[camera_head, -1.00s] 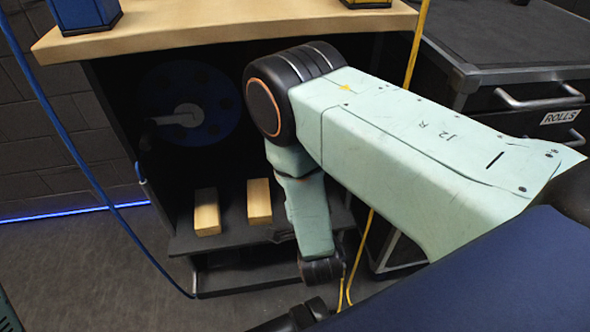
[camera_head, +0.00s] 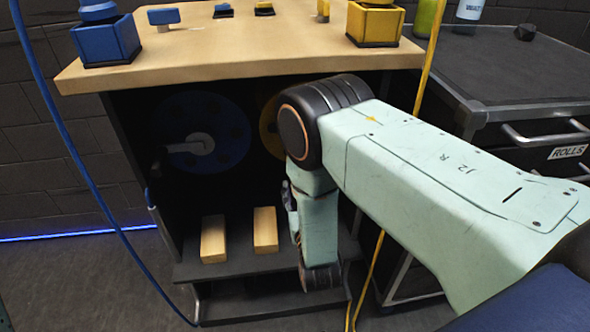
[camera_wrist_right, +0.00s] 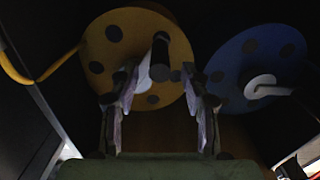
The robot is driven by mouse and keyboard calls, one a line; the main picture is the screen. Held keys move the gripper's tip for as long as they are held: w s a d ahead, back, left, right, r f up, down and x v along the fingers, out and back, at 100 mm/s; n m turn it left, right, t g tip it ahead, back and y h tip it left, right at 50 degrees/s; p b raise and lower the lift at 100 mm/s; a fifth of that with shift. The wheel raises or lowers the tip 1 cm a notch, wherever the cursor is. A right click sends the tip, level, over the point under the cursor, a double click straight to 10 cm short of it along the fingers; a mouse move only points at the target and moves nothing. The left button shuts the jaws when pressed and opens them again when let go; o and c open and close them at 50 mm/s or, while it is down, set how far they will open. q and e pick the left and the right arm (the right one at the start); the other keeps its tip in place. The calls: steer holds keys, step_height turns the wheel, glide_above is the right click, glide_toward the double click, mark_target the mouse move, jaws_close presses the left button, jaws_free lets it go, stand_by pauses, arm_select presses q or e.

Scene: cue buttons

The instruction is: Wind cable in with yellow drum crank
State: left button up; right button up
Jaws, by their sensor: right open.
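The yellow drum (camera_head: 269,127) is mostly hidden behind my right arm in the head view; only its left edge shows. In the right wrist view the yellow drum (camera_wrist_right: 120,48) faces me, with a dark crank handle (camera_wrist_right: 160,58) standing out from it. My right gripper (camera_wrist_right: 161,88) is open in front of the drum, one finger on each side below the handle. I cannot tell whether it touches the handle. The yellow cable (camera_head: 426,70) hangs at the right of the bench and also shows in the right wrist view (camera_wrist_right: 22,75). My left gripper is out of view.
A blue drum (camera_head: 225,135) with a grey crank sits beside the yellow one. Two wooden blocks (camera_head: 213,240) lie on the lower shelf. The wooden benchtop (camera_head: 230,60) overhangs the drums. A blue cable (camera_head: 65,150) hangs at left; a drawer cabinet (camera_head: 525,130) stands at right.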

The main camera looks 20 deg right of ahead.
steer(key=b+x, duration=0.2)
steer(key=x, duration=0.4)
steer(key=shift+d+f, duration=0.1)
steer(key=shift+w+d+b, duration=0.15)
steer(key=shift+w+b, duration=0.15)
steer(key=shift+w, duration=0.4)
steer(key=shift+c, duration=0.4)
jaws_close()
